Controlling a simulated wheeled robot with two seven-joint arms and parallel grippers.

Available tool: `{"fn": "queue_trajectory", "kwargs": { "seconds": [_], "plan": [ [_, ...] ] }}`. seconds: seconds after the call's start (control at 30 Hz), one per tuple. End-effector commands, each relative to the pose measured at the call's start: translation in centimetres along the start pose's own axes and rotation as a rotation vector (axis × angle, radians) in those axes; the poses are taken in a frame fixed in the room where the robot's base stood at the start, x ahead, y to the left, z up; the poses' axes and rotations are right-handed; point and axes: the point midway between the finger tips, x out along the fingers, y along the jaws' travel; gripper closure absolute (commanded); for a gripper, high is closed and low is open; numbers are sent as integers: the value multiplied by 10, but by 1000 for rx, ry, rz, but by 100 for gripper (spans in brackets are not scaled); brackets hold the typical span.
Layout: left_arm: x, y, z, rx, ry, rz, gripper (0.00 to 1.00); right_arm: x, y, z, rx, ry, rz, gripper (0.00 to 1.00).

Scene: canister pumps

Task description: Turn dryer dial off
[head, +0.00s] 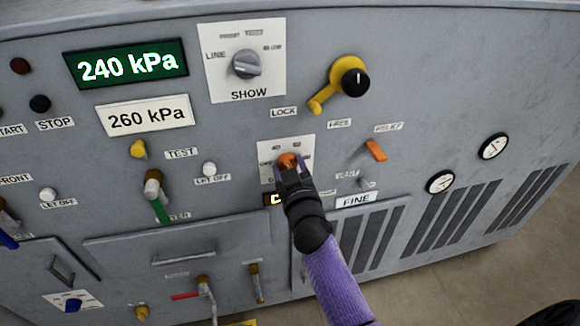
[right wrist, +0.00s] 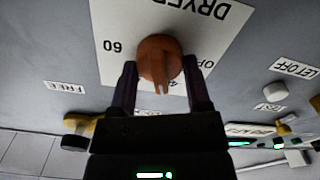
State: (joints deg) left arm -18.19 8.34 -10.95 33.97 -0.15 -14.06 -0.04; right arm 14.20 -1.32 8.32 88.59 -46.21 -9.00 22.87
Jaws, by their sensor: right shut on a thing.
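The orange dryer dial (right wrist: 158,58) sits on a white plate (right wrist: 110,28) marked DRYER. The wrist view shows the plate upside down, with 60 at the left and part of OFF at the right. The dial's narrow ridge points down in that view, near the partly hidden 40. My right gripper (right wrist: 160,85) has its fingers on both sides of the dial and is shut on it. In the head view my right gripper (head: 290,168) covers much of the plate, and only the top of the dial (head: 287,159) shows. My left gripper is not in view.
Around the dial are a white LET OFF button (head: 209,169), an orange RELIEF lever (head: 375,151) and a small display partly behind my gripper. A yellow lock lever (head: 323,100) and the SHOW knob (head: 247,64) are above. A green-handled lever (head: 158,203) is to the left.

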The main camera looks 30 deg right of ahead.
Motion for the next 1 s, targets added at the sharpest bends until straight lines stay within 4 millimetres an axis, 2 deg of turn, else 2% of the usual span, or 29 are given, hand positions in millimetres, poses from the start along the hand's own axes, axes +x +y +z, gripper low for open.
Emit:
{"fn": "queue_trajectory", "kwargs": {
  "seconds": [0.33,1.0],
  "plan": [
    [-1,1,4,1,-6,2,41,0,-2,1,-328,-1,-1,97],
    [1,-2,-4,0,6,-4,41,0,-3,2,-944,-1,-2,97]
  ]
}}
